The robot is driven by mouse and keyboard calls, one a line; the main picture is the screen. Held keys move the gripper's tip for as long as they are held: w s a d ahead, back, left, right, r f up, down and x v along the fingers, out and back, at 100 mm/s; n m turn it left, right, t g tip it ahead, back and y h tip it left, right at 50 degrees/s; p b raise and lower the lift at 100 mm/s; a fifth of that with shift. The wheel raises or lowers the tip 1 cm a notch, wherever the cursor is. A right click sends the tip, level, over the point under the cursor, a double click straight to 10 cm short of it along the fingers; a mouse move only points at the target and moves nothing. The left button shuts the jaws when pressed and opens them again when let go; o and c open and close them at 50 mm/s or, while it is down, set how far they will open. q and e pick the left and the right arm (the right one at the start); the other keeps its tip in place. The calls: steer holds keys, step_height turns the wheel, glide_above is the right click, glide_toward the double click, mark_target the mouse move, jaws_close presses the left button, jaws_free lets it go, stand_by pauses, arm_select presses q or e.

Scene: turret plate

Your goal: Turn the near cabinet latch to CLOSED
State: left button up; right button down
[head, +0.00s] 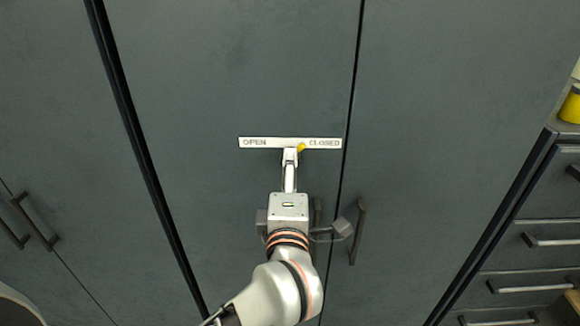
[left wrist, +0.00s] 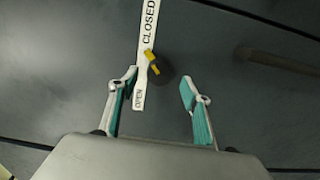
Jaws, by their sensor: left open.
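The label strip (head: 274,143) on the grey cabinet door reads OPEN at left and CLOSED at right. It also shows in the left wrist view (left wrist: 141,90), with CLOSED at the top. The near cabinet latch shows as a yellow pointer (head: 301,147) beside CLOSED; in the left wrist view, the yellow pointer (left wrist: 152,68) sits on a dark round knob and leans toward the CLOSED side. My left gripper (left wrist: 158,82) is open, its fingers on either side of the knob in the picture. I cannot tell whether they touch it. My right gripper is not seen.
A vertical door handle (head: 358,232) stands right of the door seam, close to my left arm. More handles (head: 36,222) are at far left. A drawer unit (head: 530,225) is at right, with a yellow object (head: 571,105) on top.

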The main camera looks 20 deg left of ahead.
arm_select(q)
steer(key=v, duration=0.9)
steer(key=shift+s+r, duration=0.1)
